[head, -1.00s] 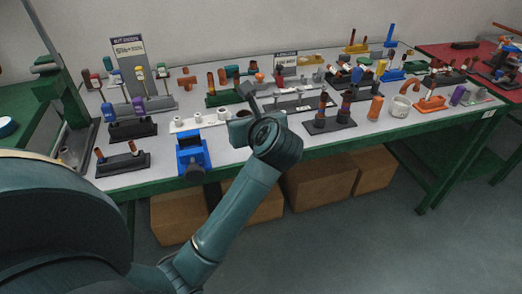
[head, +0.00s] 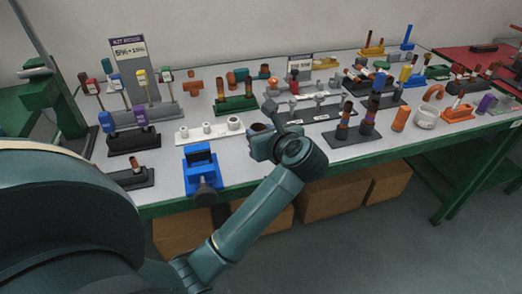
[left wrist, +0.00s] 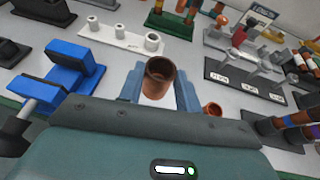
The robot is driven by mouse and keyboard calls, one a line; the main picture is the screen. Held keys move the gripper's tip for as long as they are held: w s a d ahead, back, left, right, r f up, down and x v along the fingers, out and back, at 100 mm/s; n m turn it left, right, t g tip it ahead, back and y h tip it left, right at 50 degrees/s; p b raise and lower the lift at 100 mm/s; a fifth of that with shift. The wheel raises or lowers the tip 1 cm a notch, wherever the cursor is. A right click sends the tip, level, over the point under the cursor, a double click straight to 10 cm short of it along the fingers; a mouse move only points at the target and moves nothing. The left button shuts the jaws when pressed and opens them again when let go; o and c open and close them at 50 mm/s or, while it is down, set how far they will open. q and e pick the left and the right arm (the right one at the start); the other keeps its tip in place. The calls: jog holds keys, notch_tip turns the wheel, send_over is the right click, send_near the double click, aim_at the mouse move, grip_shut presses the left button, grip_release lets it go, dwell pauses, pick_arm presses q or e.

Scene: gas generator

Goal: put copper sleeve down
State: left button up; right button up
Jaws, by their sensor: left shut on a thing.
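The copper sleeve (left wrist: 159,76) is a short brown-copper tube, held between the two fingers of my left gripper (left wrist: 160,92) in the left wrist view. Its open end faces the camera. In the head view, my left gripper (head: 266,130) is over the grey tabletop near the front edge, to the right of the blue vise. The copper-brown sleeve (head: 259,128) shows only partly there beside the wrist. I cannot tell whether its lower end touches the table. My right gripper is not in view.
A blue vise (head: 202,172) stands left of the gripper, and a white rack (head: 207,130) with white rings lies behind it. A dark stand with copper posts (head: 343,121) is to the right. Another small copper piece (left wrist: 212,109) sits just right of the fingers.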

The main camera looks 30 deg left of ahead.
pick_arm(q)
jog(key=shift+f, duration=2.55)
jog(key=shift+f, duration=0.15)
jog(key=o, duration=1)
